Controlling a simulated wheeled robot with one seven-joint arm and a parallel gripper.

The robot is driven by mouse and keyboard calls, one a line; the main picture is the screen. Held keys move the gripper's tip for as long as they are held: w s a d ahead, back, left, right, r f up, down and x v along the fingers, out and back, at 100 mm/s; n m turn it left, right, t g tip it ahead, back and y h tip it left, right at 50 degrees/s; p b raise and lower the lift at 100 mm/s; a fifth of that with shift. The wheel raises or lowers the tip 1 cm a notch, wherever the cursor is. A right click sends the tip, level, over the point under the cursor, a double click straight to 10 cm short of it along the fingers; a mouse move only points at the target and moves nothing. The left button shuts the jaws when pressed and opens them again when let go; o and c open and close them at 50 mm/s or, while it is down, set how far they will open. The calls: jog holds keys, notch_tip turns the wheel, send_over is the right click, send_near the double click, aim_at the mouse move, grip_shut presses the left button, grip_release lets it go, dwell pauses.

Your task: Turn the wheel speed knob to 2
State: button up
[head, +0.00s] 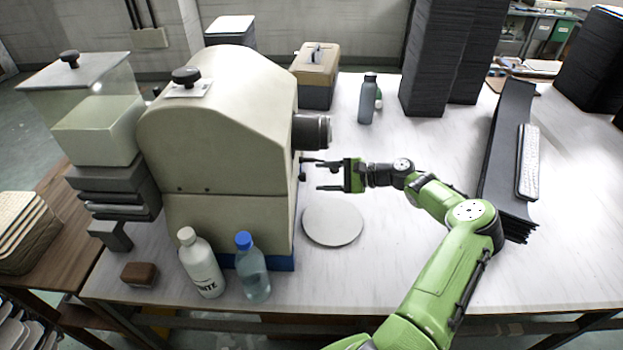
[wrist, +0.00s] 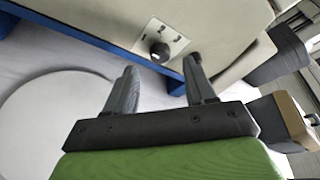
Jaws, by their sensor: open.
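The wheel speed knob (wrist: 160,52) is a small dark round knob on a white plate (wrist: 174,39) marked 1, 2 and 3, on the side of the beige machine (head: 220,130). In the wrist view I cannot tell which number it points to. My gripper (wrist: 160,80) is open and empty. Its two dark fingers point at the machine's side, with the knob ahead of and roughly between their tips, apparently apart from it. In the head view my gripper (head: 318,174) is just right of the machine, above a round grey disc (head: 332,223).
A dark cylinder (head: 312,132) juts from the machine above my gripper. A white bottle (head: 201,264) and a blue-capped bottle (head: 252,268) stand at the front. A grey bottle (head: 367,100) stands behind. Black sheets (head: 505,150) lie at the right. The table's middle right is clear.

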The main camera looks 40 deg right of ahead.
aim_at(302, 177)
jog(key=x, duration=0.4)
jog(key=shift+w, duration=0.1)
grip_shut()
jog(key=shift+a, duration=0.1)
